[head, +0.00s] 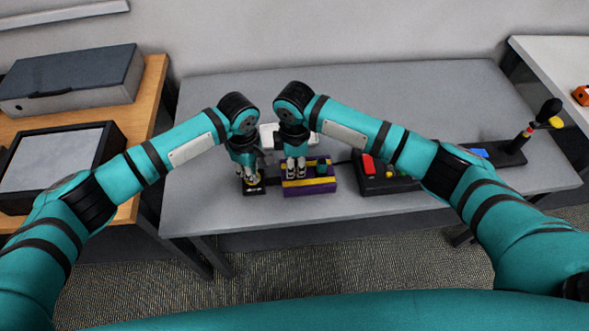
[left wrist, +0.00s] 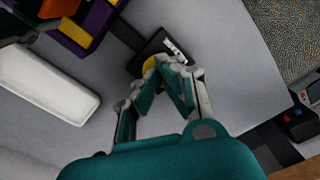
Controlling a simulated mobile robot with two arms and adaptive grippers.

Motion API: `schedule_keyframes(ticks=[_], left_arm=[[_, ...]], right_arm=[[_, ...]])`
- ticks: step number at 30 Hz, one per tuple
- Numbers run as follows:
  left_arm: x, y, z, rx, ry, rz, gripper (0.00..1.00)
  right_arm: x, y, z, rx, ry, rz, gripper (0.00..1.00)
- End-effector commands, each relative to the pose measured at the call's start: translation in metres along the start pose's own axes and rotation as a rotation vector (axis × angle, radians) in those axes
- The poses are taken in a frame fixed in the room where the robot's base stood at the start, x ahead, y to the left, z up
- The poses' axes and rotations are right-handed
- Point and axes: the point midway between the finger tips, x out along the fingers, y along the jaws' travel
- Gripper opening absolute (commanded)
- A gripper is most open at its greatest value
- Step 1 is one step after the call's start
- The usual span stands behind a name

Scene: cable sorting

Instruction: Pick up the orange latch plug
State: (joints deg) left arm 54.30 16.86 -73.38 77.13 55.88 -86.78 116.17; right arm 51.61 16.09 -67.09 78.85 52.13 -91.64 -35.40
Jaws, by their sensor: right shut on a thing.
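An orange piece (left wrist: 60,8), which looks like the orange latch plug, shows at the top left of the left wrist view, beside the purple and yellow block (head: 312,187). My right gripper (head: 295,171) points down at the left part of this block. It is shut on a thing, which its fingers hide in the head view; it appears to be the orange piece. My left gripper (head: 251,179) points down at a black block (left wrist: 152,47) with a yellow part (left wrist: 150,65). Its fingertips are close together by the yellow part; whether they grip it is unclear.
A white tray (left wrist: 50,80) lies behind the grippers on the grey table (head: 215,110). A black box with a red part (head: 369,166) stands to the right of the purple block. A wooden table (head: 150,100) with dark boxes is on the left. The table's front left is clear.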

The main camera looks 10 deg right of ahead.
Motion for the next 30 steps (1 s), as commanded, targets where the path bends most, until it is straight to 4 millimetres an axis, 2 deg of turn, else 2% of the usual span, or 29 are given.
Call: schedule_keyframes(ticks=[8,21,25,30], left_arm=[[0.001,-0.001,0.0,0.0,0.001,-0.002,0.0],[0.001,-0.001,0.0,0.0,0.001,-0.002,0.0],[0.001,-0.001,0.0,0.0,0.001,-0.002,0.0],[0.001,-0.001,0.0,0.0,0.001,-0.002,0.0]], right_arm=[[-0.008,0.001,0.0,0.0,0.001,0.002,0.0],[-0.087,0.001,0.0,0.0,0.001,0.003,0.0],[-0.098,0.0,0.0,0.0,0.001,0.001,0.0],[-0.101,0.0,0.0,0.0,0.0,0.0,0.0]])
